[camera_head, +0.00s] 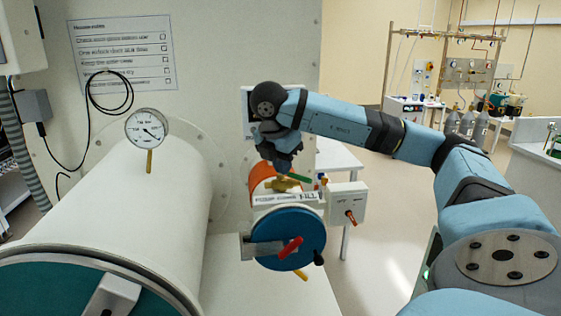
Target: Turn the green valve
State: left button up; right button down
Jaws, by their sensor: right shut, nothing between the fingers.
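The green valve (297,178) shows as a short green lever by a brass fitting (284,184). It sits on top of the small orange-and-white chamber in the middle of the view. My right gripper (285,165) reaches in from the right and points down, just above and left of the green lever. The gripper is shut and empty. Its dark fingers overlap the area behind the brass fitting, and I cannot tell whether they touch it. My left gripper is not in view.
The small chamber has a blue round door (290,238) with a red handle (291,248). A white box (347,203) with a red-orange lever is at its right. A large white cylinder (130,235) with a pressure gauge (147,128) fills the left. Open floor lies at right.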

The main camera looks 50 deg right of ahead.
aim_at(295, 176)
jog(key=p+x, duration=0.1)
jog(key=x, duration=0.2)
jog(key=shift+d+f, duration=0.15)
jog(key=shift+d, duration=0.05)
jog(key=d, duration=0.1)
jog(key=d+p, duration=0.1)
jog(key=shift+d+f, duration=0.55)
jog(key=shift+d, duration=0.4)
